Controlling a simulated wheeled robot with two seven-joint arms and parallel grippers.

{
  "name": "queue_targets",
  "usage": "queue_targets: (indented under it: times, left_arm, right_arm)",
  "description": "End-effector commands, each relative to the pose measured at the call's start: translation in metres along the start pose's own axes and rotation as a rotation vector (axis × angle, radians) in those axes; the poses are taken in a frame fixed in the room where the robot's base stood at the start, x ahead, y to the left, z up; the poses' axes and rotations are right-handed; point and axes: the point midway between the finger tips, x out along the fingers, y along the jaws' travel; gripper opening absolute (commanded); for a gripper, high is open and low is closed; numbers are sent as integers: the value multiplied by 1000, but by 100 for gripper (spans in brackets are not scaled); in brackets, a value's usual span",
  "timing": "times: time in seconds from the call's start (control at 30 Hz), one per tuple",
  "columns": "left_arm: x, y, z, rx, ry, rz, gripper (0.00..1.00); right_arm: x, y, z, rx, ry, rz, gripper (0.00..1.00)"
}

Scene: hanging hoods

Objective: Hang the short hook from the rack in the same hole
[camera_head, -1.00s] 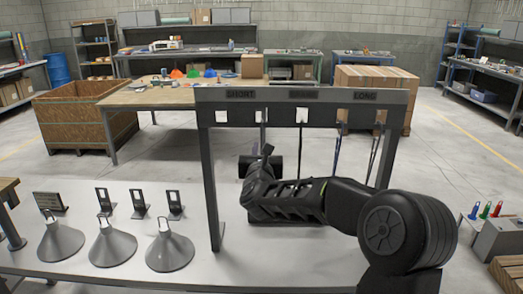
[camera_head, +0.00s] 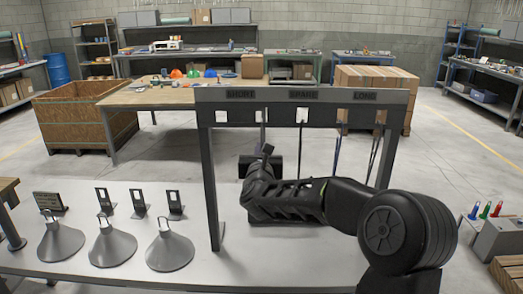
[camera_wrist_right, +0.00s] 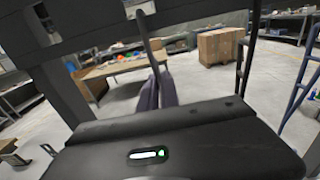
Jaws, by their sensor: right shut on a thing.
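The dark rack (camera_head: 300,95) stands on the white table, its crossbar labelled SHORT, SPARE and LONG and pierced by a row of square holes. The strip rises towards the crossbar (camera_wrist_right: 90,42). In the head view a thin strip (camera_head: 262,133) shows under the second hole from the left. Whether its top sits in the hole is unclear. My left gripper is out of view.
Other long strips (camera_head: 337,150) hang from the rack further right. Several grey cone hoods (camera_head: 113,247) with loops stand on the table at left, with small upright brackets (camera_head: 139,203) behind them. The rack's left post (camera_head: 211,190) stands close beside my right gripper.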

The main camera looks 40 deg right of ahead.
Motion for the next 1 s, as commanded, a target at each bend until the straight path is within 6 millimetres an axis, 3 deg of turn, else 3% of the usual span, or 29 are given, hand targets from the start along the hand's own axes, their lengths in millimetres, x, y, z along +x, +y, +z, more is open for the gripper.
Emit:
queue_targets:
  times: [0.7, 1.0]
  left_arm:
    - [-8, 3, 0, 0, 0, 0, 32]
    - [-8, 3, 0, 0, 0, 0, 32]
  right_arm:
    - [0, 0, 26, 1, -2, 0, 0]
    - [0, 0, 28, 0, -1, 0, 0]
